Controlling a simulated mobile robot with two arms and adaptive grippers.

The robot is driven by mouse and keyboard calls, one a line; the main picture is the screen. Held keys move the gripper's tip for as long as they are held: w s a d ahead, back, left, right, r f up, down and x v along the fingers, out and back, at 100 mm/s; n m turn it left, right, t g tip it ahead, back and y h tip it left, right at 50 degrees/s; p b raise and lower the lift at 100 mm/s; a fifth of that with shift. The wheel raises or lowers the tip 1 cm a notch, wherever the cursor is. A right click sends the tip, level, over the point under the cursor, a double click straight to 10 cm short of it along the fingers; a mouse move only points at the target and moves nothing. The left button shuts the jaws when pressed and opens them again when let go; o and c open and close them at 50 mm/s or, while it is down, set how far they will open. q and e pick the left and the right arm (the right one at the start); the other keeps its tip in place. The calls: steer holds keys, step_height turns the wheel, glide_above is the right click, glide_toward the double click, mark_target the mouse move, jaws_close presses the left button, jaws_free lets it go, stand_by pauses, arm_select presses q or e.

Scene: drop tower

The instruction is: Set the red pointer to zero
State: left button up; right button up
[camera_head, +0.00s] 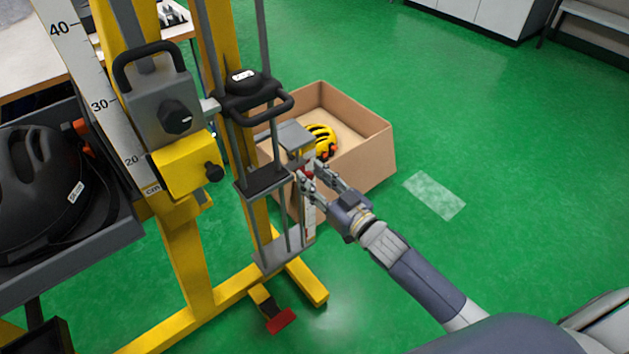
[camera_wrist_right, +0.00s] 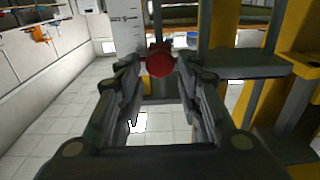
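In the right wrist view the red pointer shows as a round red knob (camera_wrist_right: 160,64) in front of a white scale strip (camera_wrist_right: 125,30) with dark marks. My right gripper (camera_wrist_right: 158,66) is open, with one finger on each side of the knob; I see a gap at both sides, though depth is hard to judge. In the head view my right gripper (camera_head: 311,172) is at the lower part of the tower, beside a narrow white strip with red on it (camera_head: 310,218). The pointer itself is mostly hidden there by the fingers. My left gripper is not in view.
The yellow tower frame (camera_head: 188,255) stands at the left, with a grey-yellow release block and a black-handled carriage (camera_head: 255,95). A red pedal (camera_head: 281,321) is below.

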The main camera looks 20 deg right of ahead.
steer(key=shift+f, duration=0.2)
steer(key=shift+s, duration=0.25)
steer(key=v, duration=1.1)
steer(key=shift+s+d+r, duration=0.2)
steer(key=shift+s, duration=0.1)
steer(key=shift+f, duration=0.15)
